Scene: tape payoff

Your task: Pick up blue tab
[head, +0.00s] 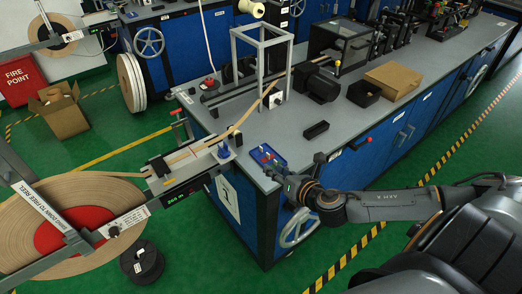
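A small blue tray (258,148) lies at the near left corner of the grey bench top, with small blue and red pieces in it. The pieces are too small to tell which one is the blue tab. Another small blue piece (224,151) stands at the bench end of the tape guide. My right gripper (273,174) reaches in from the right, just in front of the tray at the bench edge. Its fingers are small and dark, so I cannot tell whether they are open or shut. My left gripper is not in view.
The grey bench (335,113) carries a small black block (315,130), a black bin (364,93) and a cardboard box (393,79). A large tape reel (100,195) stands left, its tape running up over the guide (187,165). A handwheel (299,227) sits below my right gripper.

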